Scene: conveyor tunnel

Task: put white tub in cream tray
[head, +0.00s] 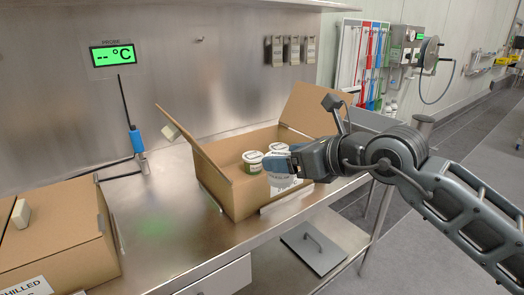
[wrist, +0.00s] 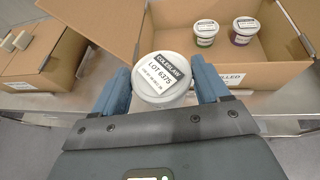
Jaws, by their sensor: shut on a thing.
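My gripper (wrist: 164,88) is shut on a white tub (wrist: 162,75), with one blue finger on each side. Its lid label reads COLESLAW and LOT 6375. Two smaller tubs stand inside the box: one with a green band (wrist: 206,32) and one with a purple band (wrist: 244,30). I cannot tell how high the held tub is above the box floor. I see no cream tray in either view.
The open cardboard box (head: 230,192) stands on a steel counter (head: 165,235) with its flaps raised. A closed carton (head: 60,245) marked CHILLED is at the left. A blue-handled probe (head: 136,140) hangs by the back wall. Bare counter lies between the boxes.

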